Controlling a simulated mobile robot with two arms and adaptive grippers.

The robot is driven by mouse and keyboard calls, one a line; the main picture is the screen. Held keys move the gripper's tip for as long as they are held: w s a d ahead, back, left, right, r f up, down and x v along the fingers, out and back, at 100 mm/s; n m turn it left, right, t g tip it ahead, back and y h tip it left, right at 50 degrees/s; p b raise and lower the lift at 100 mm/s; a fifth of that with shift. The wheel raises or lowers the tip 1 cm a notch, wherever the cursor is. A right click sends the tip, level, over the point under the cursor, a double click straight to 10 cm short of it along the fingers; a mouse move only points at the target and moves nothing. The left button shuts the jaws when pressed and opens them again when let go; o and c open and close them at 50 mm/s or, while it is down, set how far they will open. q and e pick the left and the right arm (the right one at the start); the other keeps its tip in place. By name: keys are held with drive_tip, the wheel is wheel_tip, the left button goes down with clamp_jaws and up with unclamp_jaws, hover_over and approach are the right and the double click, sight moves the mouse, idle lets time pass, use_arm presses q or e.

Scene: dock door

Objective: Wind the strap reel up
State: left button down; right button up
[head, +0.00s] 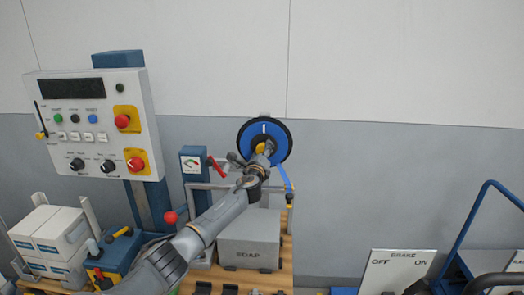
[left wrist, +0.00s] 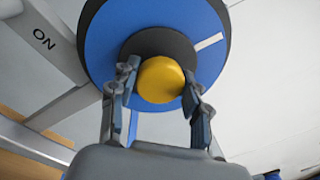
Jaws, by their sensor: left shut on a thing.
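The strap reel (head: 278,131) is a blue disc with a black rim and a white mark near its top, upright against the wall. A blue strap (head: 286,180) hangs from its lower right side. In the left wrist view the reel (left wrist: 110,40) fills the top, with a dark hub and a yellow round knob (left wrist: 160,80). My left gripper (head: 264,148) is at the reel's face; in the left wrist view its fingers (left wrist: 160,88) are on both sides of the knob, shut on it. My right gripper is not in view.
A control panel (head: 95,125) with buttons and knobs is at the left. A red lever (head: 216,168) is left of the reel. A BRAKE sign (head: 398,270) and a blue rail (head: 465,230) are at the right.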

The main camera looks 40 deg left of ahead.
use_arm(q)
drive_tip(key=shift+a+r, duration=0.1)
drive_tip(key=shift+r, duration=0.2)
drive_tip(key=c, duration=0.7)
unclamp_jaws()
drive_tip(key=shift+o, duration=0.4)
drive_tip(key=shift+w+f, duration=0.1)
drive_tip(key=shift+f, duration=0.15)
drive_tip(key=v, duration=1.2)
